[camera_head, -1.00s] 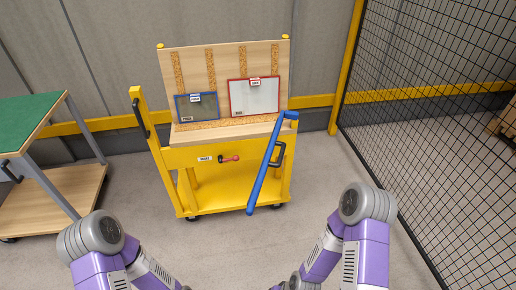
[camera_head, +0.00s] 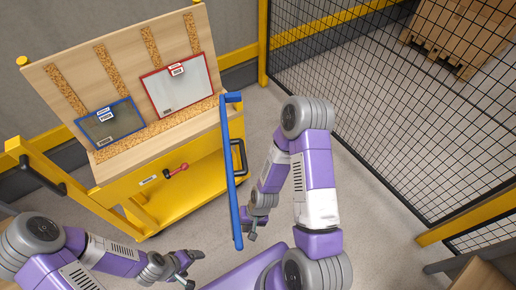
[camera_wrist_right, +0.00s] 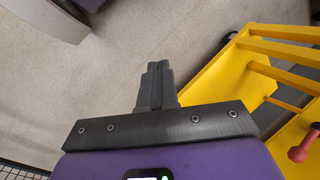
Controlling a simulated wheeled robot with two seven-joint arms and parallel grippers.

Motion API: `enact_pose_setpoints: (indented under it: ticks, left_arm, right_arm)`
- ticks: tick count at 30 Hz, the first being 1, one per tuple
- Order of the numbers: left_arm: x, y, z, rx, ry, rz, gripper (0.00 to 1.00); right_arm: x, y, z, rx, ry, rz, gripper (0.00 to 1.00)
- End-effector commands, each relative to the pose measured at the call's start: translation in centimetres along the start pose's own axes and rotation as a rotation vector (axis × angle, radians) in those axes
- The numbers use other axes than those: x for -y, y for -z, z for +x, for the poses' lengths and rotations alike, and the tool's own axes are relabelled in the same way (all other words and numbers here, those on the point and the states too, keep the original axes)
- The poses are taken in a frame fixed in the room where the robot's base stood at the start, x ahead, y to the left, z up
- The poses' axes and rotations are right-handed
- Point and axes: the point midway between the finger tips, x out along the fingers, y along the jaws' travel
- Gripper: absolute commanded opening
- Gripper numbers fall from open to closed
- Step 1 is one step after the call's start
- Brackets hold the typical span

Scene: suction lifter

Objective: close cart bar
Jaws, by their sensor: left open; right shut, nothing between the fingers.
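The yellow cart (camera_head: 190,193) stands ahead of me, with a wooden backboard. The blue bar (camera_head: 230,170) joins the cart's right side at its far end and sticks out towards me, its near end free of the cart. My right gripper (camera_head: 251,236) is just right of the bar's near end, shut and empty; whether it touches the bar is unclear. Its shut fingers show in the right wrist view (camera_wrist_right: 157,72), where the bar is not visible. My left gripper (camera_head: 192,268) is open and empty, low in front of the cart, left of the bar.
A red handle (camera_head: 176,171) is on the cart's front, and a black handle (camera_head: 239,157) is beside the bar. Blue-framed (camera_head: 112,124) and red-framed (camera_head: 177,86) panels rest on the board. A black mesh fence (camera_head: 370,100) stands at the right.

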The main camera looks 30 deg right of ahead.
Motion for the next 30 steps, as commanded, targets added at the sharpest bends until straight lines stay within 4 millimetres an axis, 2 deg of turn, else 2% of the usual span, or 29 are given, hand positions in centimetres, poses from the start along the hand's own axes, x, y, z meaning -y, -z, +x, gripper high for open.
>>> enact_pose_setpoints:
  ticks: [1, 5, 6, 8, 9, 12, 15, 18, 21, 26, 30]
  left_arm:
    - [-0.8, -0.1, -2.2, 0.001, 0.0, 0.0, 0.87]
    - [-2.1, -0.3, -5.9, 0.001, 0.0, -0.001, 0.87]
    - [-2.5, -0.3, -6.9, 0.001, 0.0, -0.001, 0.87]
    - [-3.1, -0.4, -8.3, 0.001, 0.0, -0.001, 0.87]
    - [-3.4, -0.4, -9.2, 0.001, 0.0, -0.001, 0.87]
    - [-4.0, -0.5, -10.9, 0.0, 0.0, -0.001, 0.87]
    - [-4.4, -0.5, -12.0, 0.0, 0.0, -0.001, 0.87]
    - [-4.6, -0.6, -12.4, 0.0, 0.0, -0.001, 0.87]
    - [-4.6, -0.6, -12.4, 0.0, 0.001, -0.001, 0.87]
    - [-4.3, -0.5, -11.5, 0.001, 0.001, -0.001, 0.87]
    - [-3.9, -0.5, -10.6, 0.001, 0.001, -0.001, 0.87]
  right_arm:
    - [-0.3, 1.7, -3.9, -0.007, -0.001, 0.135, 0.0]
    - [-1.9, 4.9, -12.7, 0.025, 0.03, 0.552, 0.0]
    - [-2.2, 5.7, -15.6, 0.041, 0.053, 0.678, 0.0]
    - [-2.7, 6.6, -20.0, 0.067, 0.098, 0.853, 0.0]
    - [-3.0, 7.1, -22.8, 0.086, 0.131, 0.958, 0.0]
    - [-3.4, 7.8, -29.1, 0.134, 0.218, 1.168, 0.0]
    - [-3.5, 8.1, -33.7, 0.176, 0.29, 1.302, 0.0]
    - [-3.5, 8.2, -36.2, 0.206, 0.334, 1.372, 0.0]
    - [-3.4, 8.2, -36.7, 0.222, 0.351, 1.399, 0.0]
    - [-2.7, 8.2, -34.5, 0.228, 0.349, 1.401, 0.0]
    - [-1.6, 8.3, -31.7, 0.229, 0.348, 1.399, 0.0]
